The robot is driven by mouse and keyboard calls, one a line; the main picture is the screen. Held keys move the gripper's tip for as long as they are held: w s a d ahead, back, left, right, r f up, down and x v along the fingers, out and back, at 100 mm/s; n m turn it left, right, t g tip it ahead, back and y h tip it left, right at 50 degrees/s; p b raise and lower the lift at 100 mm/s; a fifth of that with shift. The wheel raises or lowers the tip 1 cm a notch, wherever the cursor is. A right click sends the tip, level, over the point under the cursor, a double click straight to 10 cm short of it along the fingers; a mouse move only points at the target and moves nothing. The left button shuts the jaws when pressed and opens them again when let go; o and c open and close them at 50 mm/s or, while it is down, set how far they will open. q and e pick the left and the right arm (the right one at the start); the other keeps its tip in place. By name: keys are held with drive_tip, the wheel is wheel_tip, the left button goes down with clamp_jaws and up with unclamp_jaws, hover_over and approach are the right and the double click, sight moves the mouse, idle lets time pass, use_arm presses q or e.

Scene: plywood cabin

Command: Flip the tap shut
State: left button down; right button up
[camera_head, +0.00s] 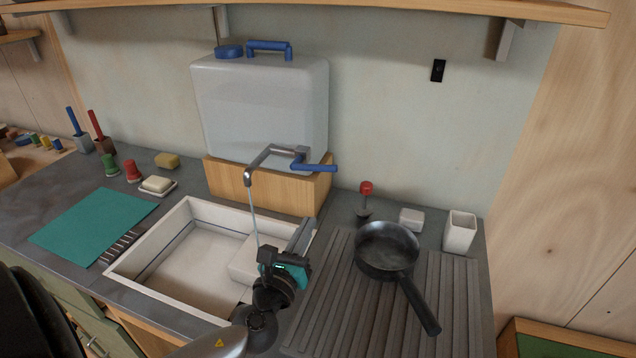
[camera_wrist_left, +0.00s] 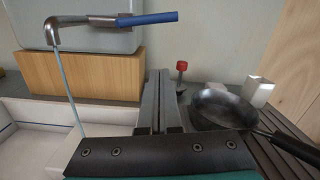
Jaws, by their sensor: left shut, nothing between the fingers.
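The grey metal tap (camera_head: 262,160) comes out of the front of a white water tank (camera_head: 262,100). Its blue lever (camera_head: 320,168) points right, away from the spout. A thin stream of water (camera_head: 254,215) runs from the spout into the white sink (camera_head: 150,248). In the left wrist view the tap (camera_wrist_left: 52,32) and blue lever (camera_wrist_left: 150,18) show at the upper left. My left gripper (camera_head: 304,224) is shut and empty, over the sink's right edge, below and apart from the lever. Its fingers (camera_wrist_left: 162,78) point up toward the wall. My right gripper is not in view.
The tank stands on a wooden block (camera_head: 262,187). A black pan (camera_head: 385,248) sits on the ribbed drainboard (camera_head: 335,300) to the right. A red-topped plunger-like tool (camera_head: 366,190) and a white cup (camera_head: 459,231) stand behind it. A wooden shelf (camera_head: 400,8) runs above.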

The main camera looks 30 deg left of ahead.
sight(321, 167)
use_arm(q)
drive_tip(key=w+a+r+p, duration=0.2)
drive_tip(key=w+r, duration=0.2)
drive_tip(key=w, duration=0.4)
drive_tip(key=shift+w+a+p, duration=0.15)
drive_tip(key=shift+a+p, duration=0.15)
drive_tip(key=shift+a, duration=0.1)
drive_tip(key=shift+r+n+p, duration=0.3)
drive_tip(key=shift+r+n, duration=0.5)
drive_tip(key=shift+n, duration=0.2)
drive_tip(key=shift+r+n+p, duration=0.4)
drive_tip(key=shift+r+n, duration=0.3)
drive_tip(key=shift+n, duration=0.3)
drive_tip(key=s+a+r+n+p, duration=0.1)
drive_tip(key=a+r+n+p, duration=0.3)
drive_tip(key=n, duration=0.8)
drive_tip(key=shift+a+r+n+g+y+p, duration=0.15)
drive_tip(key=shift+r+n+g+y+p, duration=0.2)
drive_tip(key=shift+p, duration=0.6)
